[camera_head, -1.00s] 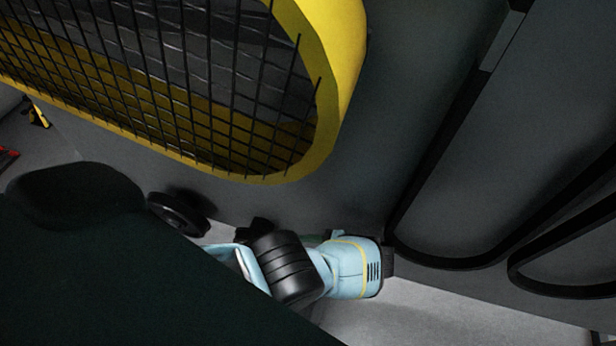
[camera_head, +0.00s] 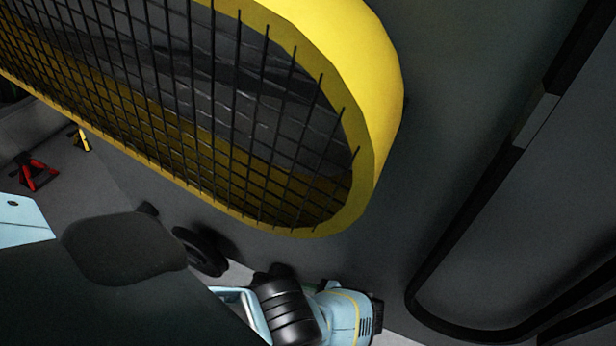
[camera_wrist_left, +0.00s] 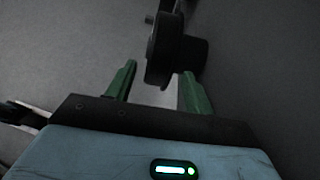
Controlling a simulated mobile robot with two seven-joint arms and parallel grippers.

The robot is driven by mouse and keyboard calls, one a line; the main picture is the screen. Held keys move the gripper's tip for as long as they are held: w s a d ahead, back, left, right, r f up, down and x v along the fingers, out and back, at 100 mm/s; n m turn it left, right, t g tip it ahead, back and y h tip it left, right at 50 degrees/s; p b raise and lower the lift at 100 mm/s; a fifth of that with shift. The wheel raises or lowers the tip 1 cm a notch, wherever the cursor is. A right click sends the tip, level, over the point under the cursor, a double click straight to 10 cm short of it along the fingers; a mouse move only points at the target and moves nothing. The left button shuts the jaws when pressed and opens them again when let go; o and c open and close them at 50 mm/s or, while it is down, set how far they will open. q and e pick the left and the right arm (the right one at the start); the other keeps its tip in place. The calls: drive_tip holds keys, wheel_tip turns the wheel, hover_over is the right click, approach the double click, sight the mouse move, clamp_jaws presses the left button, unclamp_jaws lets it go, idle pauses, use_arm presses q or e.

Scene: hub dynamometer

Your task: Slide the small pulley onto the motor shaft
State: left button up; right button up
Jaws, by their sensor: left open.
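My left gripper (camera_wrist_left: 158,70) is open in the left wrist view, its two green fingers spread apart. A black wheel-like part (camera_wrist_left: 164,48) with a short round hub lies ahead, nearer the right finger. Its lower edge shows in the gap between the fingertips. I cannot tell whether it is the small pulley, or whether it touches a finger. In the head view, a black disc (camera_head: 200,250) shows low at left beside the dark grey body. I cannot clearly make out the motor shaft. The fingers do not show in the head view. My right gripper is not in view.
A large yellow-rimmed mesh guard (camera_head: 385,110) fills the upper part of the head view. Dark panels with black raised edging (camera_head: 430,265) stand at right. A red stand (camera_head: 38,172) and a yellow stand (camera_head: 80,140) are on the floor at far left.

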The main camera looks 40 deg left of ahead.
use_arm(q)
drive_tip(key=shift+x, duration=1.5)
drive_tip(key=shift+c, duration=0.2)
clamp_jaws()
drive_tip(key=shift+r, duration=0.1)
drive_tip(key=shift+r, duration=0.1)
